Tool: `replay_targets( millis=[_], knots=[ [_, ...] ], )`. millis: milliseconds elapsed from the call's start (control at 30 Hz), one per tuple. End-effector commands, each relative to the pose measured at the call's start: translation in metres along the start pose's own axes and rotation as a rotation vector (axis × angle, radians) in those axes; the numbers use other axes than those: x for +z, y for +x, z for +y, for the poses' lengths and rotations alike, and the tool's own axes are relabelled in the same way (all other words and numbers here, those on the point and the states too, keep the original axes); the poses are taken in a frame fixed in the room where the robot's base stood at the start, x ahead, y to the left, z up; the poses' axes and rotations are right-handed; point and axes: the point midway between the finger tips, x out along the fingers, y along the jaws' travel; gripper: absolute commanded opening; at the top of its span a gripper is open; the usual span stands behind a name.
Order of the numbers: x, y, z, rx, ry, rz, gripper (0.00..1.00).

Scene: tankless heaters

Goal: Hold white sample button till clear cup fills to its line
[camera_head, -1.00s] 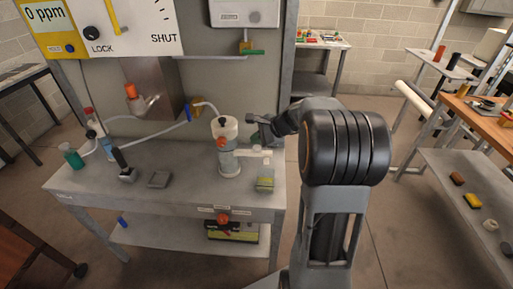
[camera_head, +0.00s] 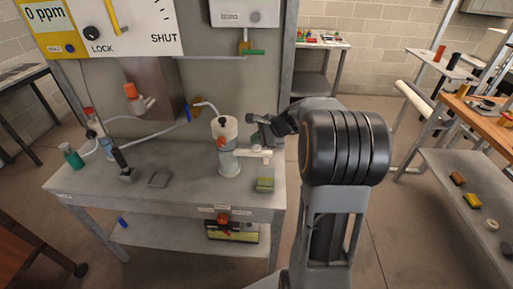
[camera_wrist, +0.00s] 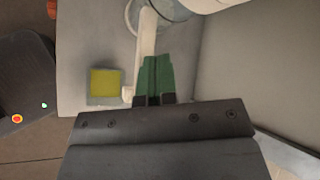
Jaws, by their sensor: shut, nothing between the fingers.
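A white-topped cylinder (camera_head: 224,130) with an orange part and a clear lower section (camera_head: 229,163) stands on the grey bench. A white horizontal arm (camera_head: 251,153) sticks out to its right, with a small white knob-like piece (camera_head: 256,148) on top. I cannot tell whether this piece is the sample button or whether the clear section is the cup. No fill line can be made out. My gripper (camera_head: 262,135) is just above and beside the white arm. In the wrist view its green fingers (camera_wrist: 155,72) are shut and empty, over the white arm (camera_wrist: 147,32); contact is unclear.
A yellow-green block (camera_head: 265,184) sits at the bench's right front, also in the wrist view (camera_wrist: 105,83). The panel (camera_head: 150,25) stands behind. The bench's front middle (camera_head: 205,190) is clear.

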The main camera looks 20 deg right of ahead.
Motion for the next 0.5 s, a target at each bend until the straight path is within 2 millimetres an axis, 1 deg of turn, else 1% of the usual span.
replay_targets(
  millis=[300,500],
  knots=[
    [-0.0045,0.006,0.005,0.0,0.0,0.0,0.0],
    [-0.0042,0.0056,0.0046,0.0,0.0,0.0,0.0]
  ],
)
